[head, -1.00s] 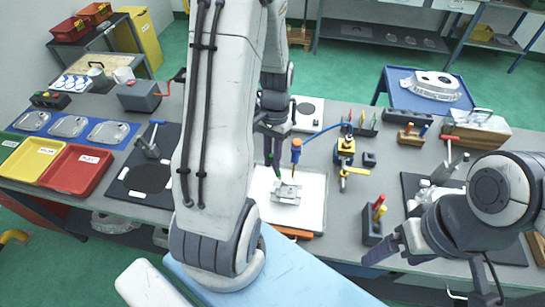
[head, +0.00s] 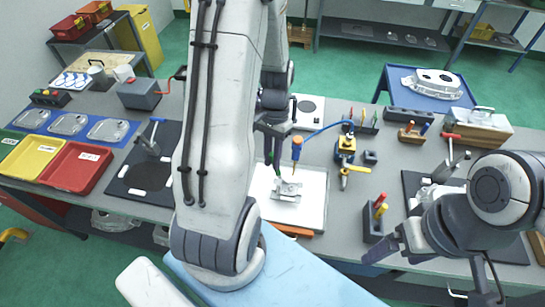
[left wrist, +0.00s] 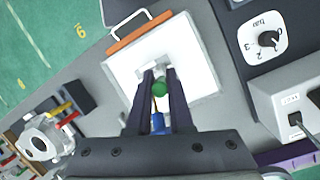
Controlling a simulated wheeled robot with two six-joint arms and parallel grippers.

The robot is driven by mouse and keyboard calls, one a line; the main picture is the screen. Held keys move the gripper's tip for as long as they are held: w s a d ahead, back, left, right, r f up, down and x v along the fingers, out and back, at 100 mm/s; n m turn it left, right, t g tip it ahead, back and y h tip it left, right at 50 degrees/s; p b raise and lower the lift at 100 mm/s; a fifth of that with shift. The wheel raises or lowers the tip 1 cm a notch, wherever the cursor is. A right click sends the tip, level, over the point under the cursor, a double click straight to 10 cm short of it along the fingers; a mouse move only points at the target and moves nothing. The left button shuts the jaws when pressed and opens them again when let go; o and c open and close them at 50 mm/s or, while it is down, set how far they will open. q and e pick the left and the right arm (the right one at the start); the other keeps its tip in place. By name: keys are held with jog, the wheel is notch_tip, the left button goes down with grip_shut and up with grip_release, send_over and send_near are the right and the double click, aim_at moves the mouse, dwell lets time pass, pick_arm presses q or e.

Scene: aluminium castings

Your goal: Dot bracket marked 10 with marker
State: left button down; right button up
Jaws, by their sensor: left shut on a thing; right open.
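A small grey metal bracket (head: 289,189) lies on a white board (head: 312,208) in the middle of the bench; any number on it is not readable. My left gripper (head: 271,150) is above the board, just behind the bracket, shut on a green marker (head: 271,158) that points downward. In the left wrist view the marker's green end (left wrist: 160,88) shows between the fingers, with the bracket (left wrist: 154,68) beyond, partly hidden. I cannot tell whether the tip touches the bracket. My right gripper (head: 378,256) is open and empty at the bench's front right.
A yellow and black device (head: 345,150) and a dark holder with coloured pens (head: 375,222) stand to the right. Green, yellow and red trays (head: 75,168) are at left, below several grey castings on a blue mat.

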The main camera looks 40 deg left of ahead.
pick_arm(q)
jog(key=shift+f, duration=0.45)
jog(key=shift+f, duration=0.1)
dwell(1.3)
notch_tip(320, 180, up, 7)
jog(key=p, duration=0.6)
dwell(0.6)
